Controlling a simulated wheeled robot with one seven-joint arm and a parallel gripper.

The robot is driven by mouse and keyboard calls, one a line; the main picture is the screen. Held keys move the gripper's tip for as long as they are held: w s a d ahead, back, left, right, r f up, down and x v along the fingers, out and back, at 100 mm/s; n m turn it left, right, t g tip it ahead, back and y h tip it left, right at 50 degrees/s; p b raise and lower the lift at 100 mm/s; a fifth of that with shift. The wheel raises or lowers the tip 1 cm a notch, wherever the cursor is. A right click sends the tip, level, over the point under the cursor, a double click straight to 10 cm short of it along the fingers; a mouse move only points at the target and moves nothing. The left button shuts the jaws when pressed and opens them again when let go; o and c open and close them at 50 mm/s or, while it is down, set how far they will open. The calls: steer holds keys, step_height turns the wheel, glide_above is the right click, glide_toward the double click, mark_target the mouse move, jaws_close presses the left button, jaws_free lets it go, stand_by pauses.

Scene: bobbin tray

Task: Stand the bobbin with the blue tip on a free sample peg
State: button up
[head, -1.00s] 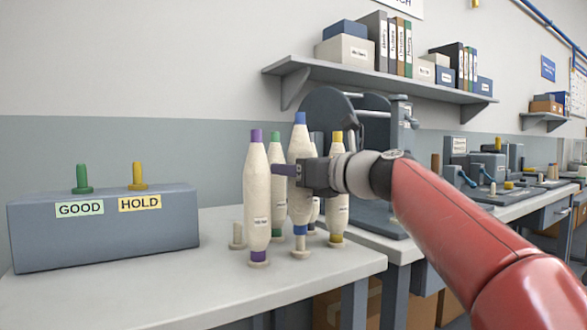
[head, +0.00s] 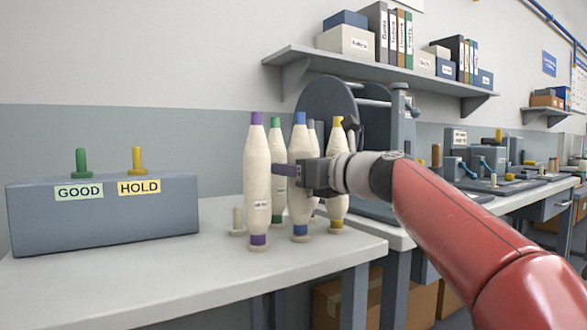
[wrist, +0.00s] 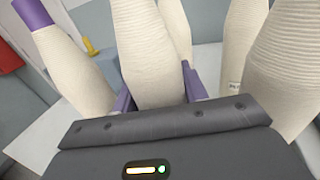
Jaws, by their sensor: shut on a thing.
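The blue-tipped bobbin (head: 299,148) is cream, with a blue tip and a blue band at its foot. It stands upright, its foot down at a small round peg base (head: 300,238); no clear gap shows there. My gripper (head: 288,170) is shut around its middle. In the wrist view the same bobbin (wrist: 148,60) lies between the purple fingers of my gripper (wrist: 158,92); its tip is out of frame. A bare cream peg (head: 238,222) stands left of the bobbins. A block (head: 105,228) labelled GOOD and HOLD carries a bare green peg (head: 82,162) and a bare yellow peg (head: 138,161).
A purple-tipped bobbin (head: 257,170) stands close left of the held one. A green-tipped bobbin (head: 278,150) stands behind, a yellow-tipped one (head: 338,208) to the right, partly hidden by my gripper. A grey-tipped one (head: 312,135) is mostly hidden. The front table (head: 180,285) is clear.

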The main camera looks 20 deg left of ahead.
steer(key=shift+f, duration=0.2)
steer(key=o, duration=1.1)
steer(key=b+v, duration=0.1)
steer(key=v, duration=0.6)
steer(key=shift+s+d, duration=0.2)
steer(key=shift+d, duration=0.15)
